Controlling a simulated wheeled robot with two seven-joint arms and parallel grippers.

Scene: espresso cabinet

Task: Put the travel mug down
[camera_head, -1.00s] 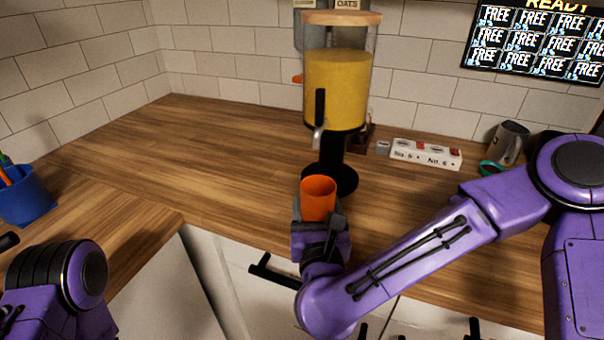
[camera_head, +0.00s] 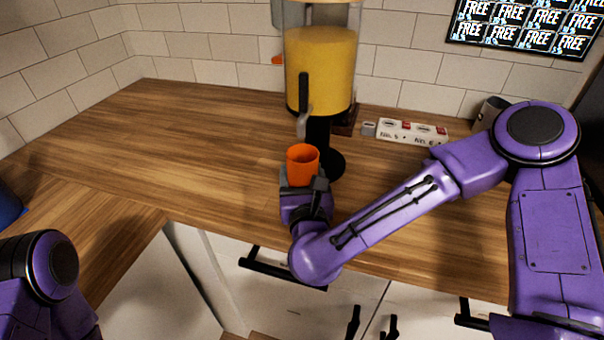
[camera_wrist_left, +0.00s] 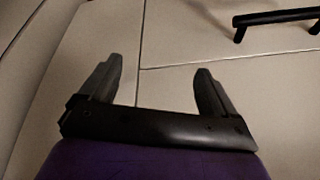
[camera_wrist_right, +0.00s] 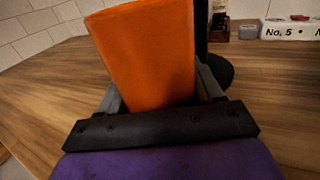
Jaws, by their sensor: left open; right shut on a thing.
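The travel mug is an orange cup (camera_head: 303,163), upright over the front part of the wooden counter (camera_head: 215,190), before the dispenser. My right gripper (camera_head: 304,182) is shut on it, and the mug fills the space between the fingers in the right wrist view (camera_wrist_right: 150,60). The gripper hides the mug's lower part in the head view, so I cannot tell whether its base touches the counter. My left gripper (camera_wrist_left: 158,95) is open and empty in the left wrist view, above pale panels.
A dispenser with yellow contents (camera_head: 320,70) stands on a black base right behind the mug. A numbered switch strip (camera_head: 411,131) and a grey mug (camera_head: 490,112) are at the back right. A blue holder (camera_head: 8,207) is at the left edge. The counter left of the mug is clear.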

